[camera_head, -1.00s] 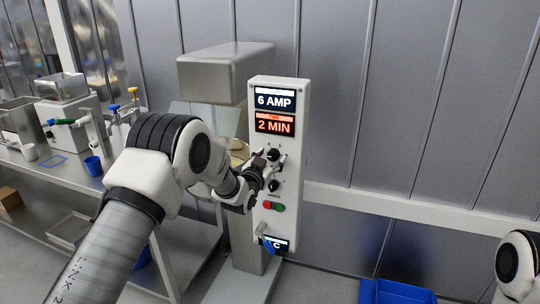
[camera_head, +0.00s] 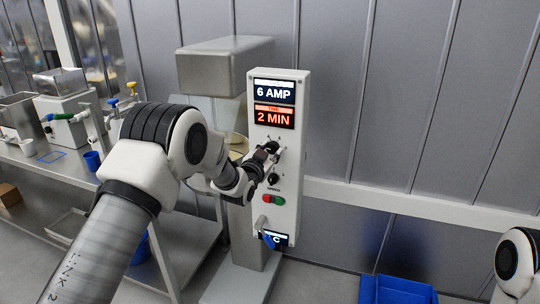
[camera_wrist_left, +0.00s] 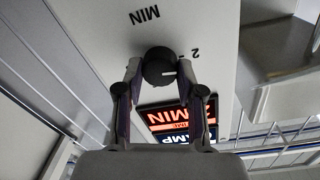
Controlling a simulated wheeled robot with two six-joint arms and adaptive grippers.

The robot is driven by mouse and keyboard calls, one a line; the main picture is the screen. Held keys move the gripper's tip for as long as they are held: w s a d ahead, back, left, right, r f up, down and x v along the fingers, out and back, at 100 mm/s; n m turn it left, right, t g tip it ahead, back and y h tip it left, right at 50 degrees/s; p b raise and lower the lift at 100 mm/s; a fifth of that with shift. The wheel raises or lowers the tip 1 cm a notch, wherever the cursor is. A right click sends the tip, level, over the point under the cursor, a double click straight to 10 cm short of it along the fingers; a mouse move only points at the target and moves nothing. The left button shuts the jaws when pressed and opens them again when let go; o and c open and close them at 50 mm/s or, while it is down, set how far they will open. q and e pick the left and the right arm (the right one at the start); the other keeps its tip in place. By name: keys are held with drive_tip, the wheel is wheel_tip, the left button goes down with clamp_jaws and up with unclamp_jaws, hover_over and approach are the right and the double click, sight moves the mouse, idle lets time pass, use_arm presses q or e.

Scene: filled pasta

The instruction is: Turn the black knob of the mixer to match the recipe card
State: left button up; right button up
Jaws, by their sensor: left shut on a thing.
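The mixer's white control panel (camera_head: 289,200) stands upright, with an upper black knob (camera_head: 271,147) and a lower black knob (camera_head: 273,179). Its displays read 6 AMP (camera_head: 275,93) and 2 MIN (camera_head: 274,117). My left gripper (camera_head: 268,153) is at the upper knob and partly covers it. In the left wrist view, its two fingers are shut on the black knob (camera_wrist_left: 158,66), one on each side. A white mark shows on the knob's right side, and "MIN" and "2" are printed near it. I cannot make out a recipe card. My right gripper is out of view.
Below the knobs are green and red buttons (camera_head: 273,199) and a lever with a blue part (camera_head: 268,239). The grey mixer head (camera_head: 224,68) is left of the panel. A steel bench with equipment stands at left. A blue bin (camera_head: 398,290) is at lower right.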

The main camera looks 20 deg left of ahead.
use_arm(q)
drive_tip(key=m+b, duration=0.5)
drive_tip(key=shift+f, duration=0.35)
drive_tip(key=m+b, duration=0.2)
drive_tip(key=m, duration=0.1)
drive_tip(key=shift+r+b, duration=0.1)
drive_tip(key=shift+b, duration=0.25)
drive_tip(key=shift+d+r+m+g+y+b, duration=0.1)
drive_tip(key=shift+m+g+y+b, duration=0.2)
drive_tip(key=shift+m+b, duration=0.45)
drive_tip(key=shift+m, duration=0.35)
drive_tip(key=o, duration=1.1)
drive_tip(key=shift+r, duration=0.1)
drive_tip(key=shift+o, duration=0.2)
drive_tip(key=s, duration=1.2)
drive_tip(key=shift+a+r, duration=0.2)
drive_tip(key=shift+a, duration=0.2)
